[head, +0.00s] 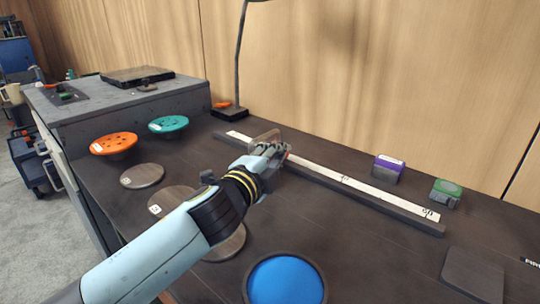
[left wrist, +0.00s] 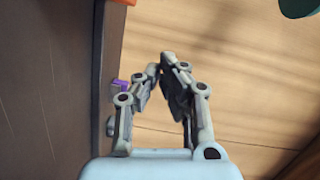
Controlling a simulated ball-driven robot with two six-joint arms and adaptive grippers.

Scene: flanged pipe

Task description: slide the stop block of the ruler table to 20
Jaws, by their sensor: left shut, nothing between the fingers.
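The ruler table (head: 320,173) is a long dark rail with a white scale strip, running diagonally across the workbench. Its printed numbers are too small to read surely. My left gripper (head: 282,154) is at the rail's left half, covering part of the scale. A greyish block-like shape (head: 264,139) shows right behind the gripper; it may be the stop block, but I cannot tell, nor whether they touch. In the left wrist view my left gripper (left wrist: 168,65) has its fingertips together with nothing between them. My right gripper is out of view.
A purple block (head: 388,169) and a green-topped block (head: 446,193) stand behind the rail's right half. Orange (head: 114,143) and teal (head: 168,124) discs, wooden discs (head: 142,176) and a blue round pad (head: 286,279) lie left and in front. A lamp base (head: 230,113) stands behind.

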